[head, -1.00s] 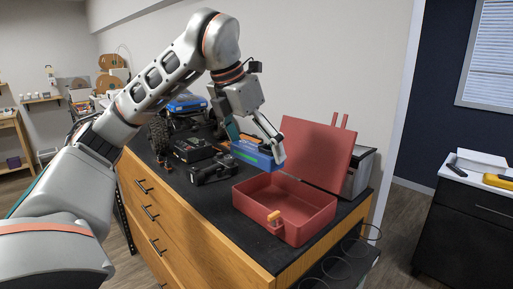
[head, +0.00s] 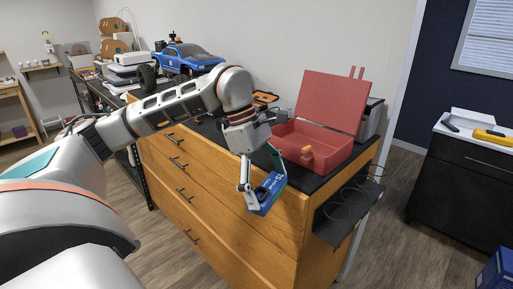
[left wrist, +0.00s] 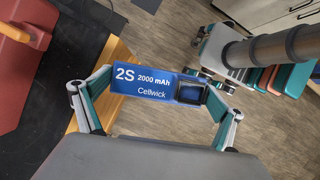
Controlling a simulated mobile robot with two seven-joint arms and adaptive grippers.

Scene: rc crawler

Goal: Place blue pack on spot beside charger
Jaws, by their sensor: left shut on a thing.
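My left gripper (head: 264,186) is shut on the blue pack (head: 270,191), with one finger at each end. The pack hangs in front of the wooden drawer cabinet, clear of its black top. In the left wrist view, the pack (left wrist: 145,82) shows "2S 2000 mAh Cellwick", with the floor below and the bench edge to its left. The charger cannot be made out; my left arm covers much of the bench top. My right gripper is not in view.
An open red case (head: 320,147) with a raised lid stands on the bench's right end. A blue truck (head: 188,59) stands at the back left. The wooden drawer fronts (head: 212,205) are close behind the pack. A black cabinet (head: 461,185) stands at right.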

